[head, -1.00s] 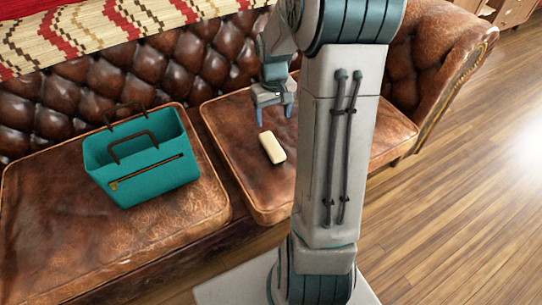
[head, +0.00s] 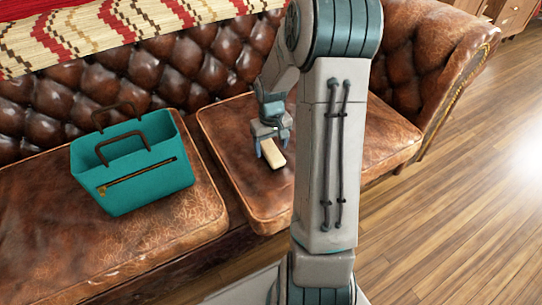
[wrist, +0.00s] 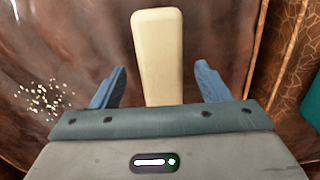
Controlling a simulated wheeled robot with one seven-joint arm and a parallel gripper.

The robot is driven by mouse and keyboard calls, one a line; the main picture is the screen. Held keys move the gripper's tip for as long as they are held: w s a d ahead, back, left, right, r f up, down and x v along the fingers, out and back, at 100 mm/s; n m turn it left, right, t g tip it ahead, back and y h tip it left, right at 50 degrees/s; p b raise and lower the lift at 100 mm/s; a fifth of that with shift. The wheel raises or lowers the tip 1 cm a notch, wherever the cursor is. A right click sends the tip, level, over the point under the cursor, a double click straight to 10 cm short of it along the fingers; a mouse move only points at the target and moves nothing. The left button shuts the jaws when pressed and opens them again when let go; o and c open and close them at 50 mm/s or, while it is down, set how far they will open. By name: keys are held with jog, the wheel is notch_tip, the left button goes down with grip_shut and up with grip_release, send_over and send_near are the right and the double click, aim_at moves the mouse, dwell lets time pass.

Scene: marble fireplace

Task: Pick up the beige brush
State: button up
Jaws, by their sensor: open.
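The beige brush (head: 272,156) lies on the right seat cushion of the brown leather sofa. It is a pale oblong block, and its bristles cannot be made out. My gripper (head: 272,155) is open, close above the brush in the head view and hiding part of it. In the wrist view the brush (wrist: 158,55) runs lengthwise between the two blue fingers of my gripper (wrist: 158,85), with a gap on each side. Its far end reaches beyond the fingertips, and its near end is hidden behind the gripper body.
A teal handbag (head: 135,170) with dark handles stands on the left cushion (head: 60,235); its edge shows in the wrist view (wrist: 312,108). The tufted sofa back (head: 200,65) rises behind. Bare cushion (head: 235,125) surrounds the brush. Wooden floor (head: 450,200) lies to the right.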

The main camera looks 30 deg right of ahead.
aim_at(271, 149)
notch_tip(271, 149, down, 3)
jog(key=shift+f+b, duration=0.1)
jog(key=shift+b, duration=0.4)
jog(key=shift+a, duration=0.1)
jog(key=c, duration=1.1)
jog(key=shift+r, duration=0.2)
jog(key=shift+w+r+p, duration=0.1)
jog(key=shift+r+p, duration=0.35)
jog(key=shift+r, duration=0.15)
jog(key=r, duration=0.1)
jog(key=r+p, duration=0.2)
jog(key=shift+s+d+r, duration=0.25)
jog(key=shift+s+r, duration=0.1)
jog(key=shift+r, duration=0.05)
jog(key=s+d+r+p, duration=0.4)
jog(key=s+d+r, duration=0.1)
jog(key=s, duration=0.4)
jog(key=shift+s+d+r, duration=0.25)
jog(key=shift+r, duration=0.2)
